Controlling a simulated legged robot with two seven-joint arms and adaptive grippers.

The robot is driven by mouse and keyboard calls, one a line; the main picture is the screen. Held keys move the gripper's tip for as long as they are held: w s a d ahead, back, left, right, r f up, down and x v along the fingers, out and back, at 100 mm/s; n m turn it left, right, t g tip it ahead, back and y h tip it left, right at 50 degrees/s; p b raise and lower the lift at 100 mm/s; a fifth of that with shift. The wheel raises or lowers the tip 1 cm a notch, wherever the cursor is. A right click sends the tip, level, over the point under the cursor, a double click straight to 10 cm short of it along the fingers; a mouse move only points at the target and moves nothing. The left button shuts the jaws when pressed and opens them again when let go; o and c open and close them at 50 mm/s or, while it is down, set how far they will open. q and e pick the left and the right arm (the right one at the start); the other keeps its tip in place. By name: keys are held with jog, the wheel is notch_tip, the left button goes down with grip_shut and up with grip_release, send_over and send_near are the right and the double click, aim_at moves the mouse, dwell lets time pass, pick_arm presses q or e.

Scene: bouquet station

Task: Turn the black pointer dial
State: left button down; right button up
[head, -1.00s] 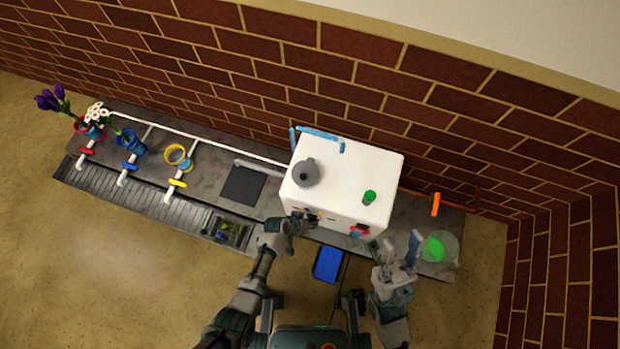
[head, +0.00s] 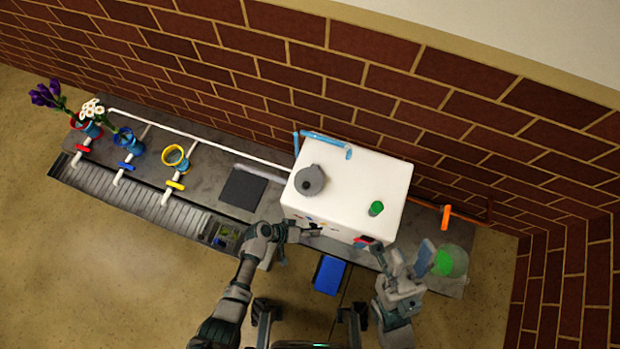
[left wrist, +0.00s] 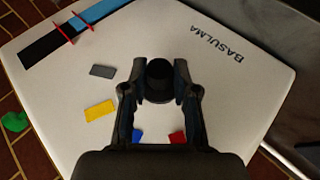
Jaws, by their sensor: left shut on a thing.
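The black pointer dial (left wrist: 159,80) is on the white face of the machine, between the two fingers of my left gripper (left wrist: 158,85) in the left wrist view. The fingers are shut on it, one on each side. In the head view my left gripper (head: 290,230) is at the front of the white machine (head: 345,190), and the dial is hidden there. My right gripper (head: 415,260) is at the right front of the machine, near a blue flat piece; I cannot tell its jaw state.
Coloured patches, yellow (left wrist: 99,111) and grey (left wrist: 102,71), lie around the dial on the machine face. A blue tray (head: 329,275) is below the machine. Vases with flowers (head: 90,110) stand far left.

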pick_arm(q)
jog(key=shift+s+a+f, duration=0.1)
jog(key=shift+f, duration=0.05)
jog(key=c, duration=0.9)
grip_release()
jog(key=v, duration=1.2)
